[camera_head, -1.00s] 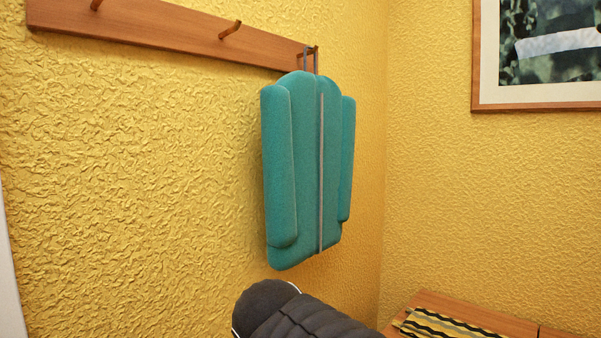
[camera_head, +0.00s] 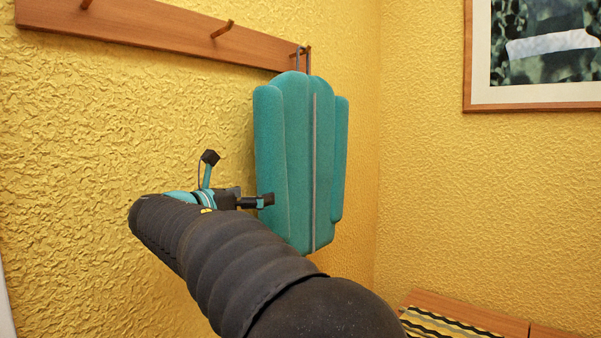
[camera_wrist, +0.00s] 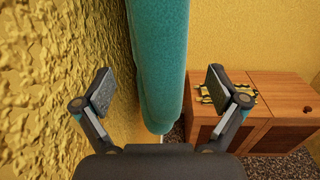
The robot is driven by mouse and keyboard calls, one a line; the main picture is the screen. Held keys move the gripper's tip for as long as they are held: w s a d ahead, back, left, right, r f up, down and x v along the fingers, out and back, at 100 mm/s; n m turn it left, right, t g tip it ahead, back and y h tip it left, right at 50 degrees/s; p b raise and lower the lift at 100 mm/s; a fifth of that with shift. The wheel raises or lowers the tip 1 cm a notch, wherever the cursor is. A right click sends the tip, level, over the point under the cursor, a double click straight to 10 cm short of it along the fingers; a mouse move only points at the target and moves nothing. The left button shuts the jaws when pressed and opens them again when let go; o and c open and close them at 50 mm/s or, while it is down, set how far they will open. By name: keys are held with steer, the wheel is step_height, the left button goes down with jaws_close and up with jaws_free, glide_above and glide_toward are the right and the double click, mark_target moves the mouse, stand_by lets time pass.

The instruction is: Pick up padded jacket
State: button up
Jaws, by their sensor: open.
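The padded jacket (camera_head: 295,160) is teal with a grey zip line down its front. It hangs by a loop from a hook at the right end of the wooden rail. In the wrist view the jacket (camera_wrist: 160,70) comes down from the top between my two fingers. My gripper (camera_wrist: 160,92) is open, with one finger on the wall side and the other on the room side of the jacket. In the head view my gripper (camera_head: 256,201) is at the jacket's lower left, partly hidden by my arm. I cannot tell whether a finger touches the cloth.
The wooden hook rail (camera_head: 160,28) runs along the textured yellow wall (camera_head: 80,130), close to my gripper's left finger. A wooden cabinet (camera_wrist: 270,107) with a striped cloth (camera_wrist: 215,90) stands low at the right. A framed picture (camera_head: 535,107) hangs on the right wall.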

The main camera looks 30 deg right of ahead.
mark_target(271, 191)
steer(key=x, duration=0.6)
steer(key=shift+d, duration=0.15)
steer(key=shift+p+x, duration=0.4)
steer(key=shift+x, duration=2.3)
steer(key=shift+w+r, duration=0.15)
steer(key=shift+w, duration=0.05)
steer(key=c, duration=1.8)
